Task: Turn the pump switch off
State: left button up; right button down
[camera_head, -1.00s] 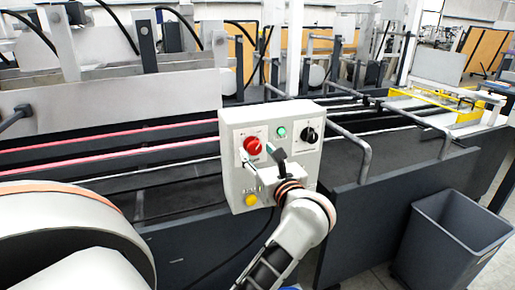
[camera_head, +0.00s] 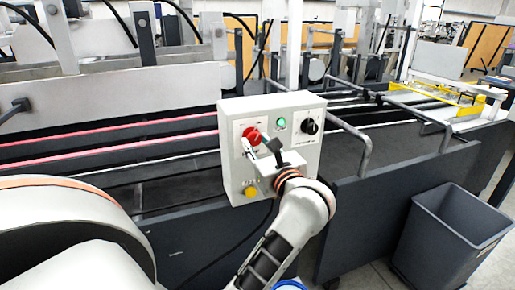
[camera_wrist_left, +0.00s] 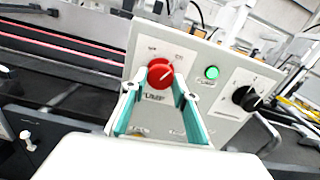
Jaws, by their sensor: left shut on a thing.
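The red pump switch (camera_head: 251,134) is a round knob on the front of a light grey control box (camera_head: 235,178). In the left wrist view the red knob (camera_wrist_left: 161,70) has a label below it, partly covered, with "UMP" readable. My left gripper (camera_head: 258,147) reaches up to the knob from the lower right. In the left wrist view its teal-padded fingers (camera_wrist_left: 157,88) stand on both sides of the knob, shut on it. The fingers hide the panel's lower part there. My right gripper is not in view.
A green lamp (camera_head: 280,124) glows on the box, with a black rotary knob (camera_head: 309,127) at its right and a yellow button (camera_head: 250,191) below. Bent metal rails (camera_head: 365,148) stand right of the box. A grey bin (camera_head: 450,235) stands on the floor at right.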

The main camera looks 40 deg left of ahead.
pick_arm(q)
jog(key=n+b, duration=0.3)
jog(key=b, duration=0.1)
jog(key=n+b, duration=0.2)
jog(key=b, duration=0.1)
jog(key=shift+w+f+n+b, duration=0.1)
jog(key=shift+f+n+b, duration=0.3)
jog(key=shift+n+b, duration=0.9)
jog(key=shift+b, duration=0.05)
jog(key=shift+r+n+b, duration=0.1)
jog(key=shift+n+b, duration=0.65)
jog(key=shift+n, duration=0.05)
jog(key=shift+r+n+b, duration=0.15)
jog(key=shift+n+b, duration=0.65)
jog(key=shift+n, duration=0.3)
jog(key=shift+r+n+b, duration=0.1)
jog(key=shift+n+b, duration=0.25)
jog(key=shift+n, duration=0.15)
jog(key=shift+r+n, duration=0.15)
jog(key=shift+n, duration=0.25)
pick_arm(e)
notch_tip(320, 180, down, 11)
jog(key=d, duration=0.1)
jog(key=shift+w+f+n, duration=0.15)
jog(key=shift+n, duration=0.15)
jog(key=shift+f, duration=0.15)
